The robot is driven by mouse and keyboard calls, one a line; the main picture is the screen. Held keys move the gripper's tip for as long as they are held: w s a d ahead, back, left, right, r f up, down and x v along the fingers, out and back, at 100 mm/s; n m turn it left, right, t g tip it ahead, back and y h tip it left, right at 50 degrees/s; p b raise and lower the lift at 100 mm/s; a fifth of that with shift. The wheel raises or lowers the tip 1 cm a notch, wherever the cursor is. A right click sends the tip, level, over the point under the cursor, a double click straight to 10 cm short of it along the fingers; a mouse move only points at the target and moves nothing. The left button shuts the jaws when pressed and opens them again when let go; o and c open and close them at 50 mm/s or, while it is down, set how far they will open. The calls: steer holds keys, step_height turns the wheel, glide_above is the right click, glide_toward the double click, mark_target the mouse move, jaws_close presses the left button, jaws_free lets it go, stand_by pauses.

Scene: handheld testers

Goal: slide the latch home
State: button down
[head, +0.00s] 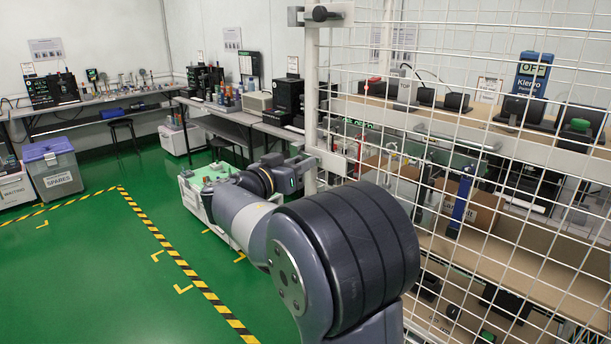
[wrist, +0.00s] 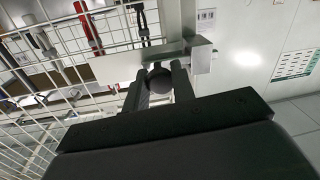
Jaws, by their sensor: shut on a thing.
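The latch is on the mesh gate's side of a pale upright post. In the wrist view its dark round knob (wrist: 160,82) sits between the two fingers of my gripper (wrist: 159,78), which is shut on it. A light metal latch plate (wrist: 118,66) runs across behind the knob, and a metal block (wrist: 200,54) stands at its right on the post. In the head view my gripper (head: 303,166) is at the post beside the lower metal bracket (head: 331,160); my arm hides part of it. I cannot tell how far the bolt reaches into the block.
A white wire mesh gate (head: 470,130) fills the right side, with shelves of handheld testers behind it. A similar bracket with a black knob (head: 320,13) is higher on the post. Benches stand at the back left. The green floor (head: 90,270) at left is clear.

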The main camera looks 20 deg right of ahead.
steer(key=shift+w+r, duration=0.1)
steer(key=c, duration=1.2)
jaws_free()
steer(key=shift+w+a, duration=0.1)
steer(key=b+v, duration=0.1)
steer(key=v, duration=1)
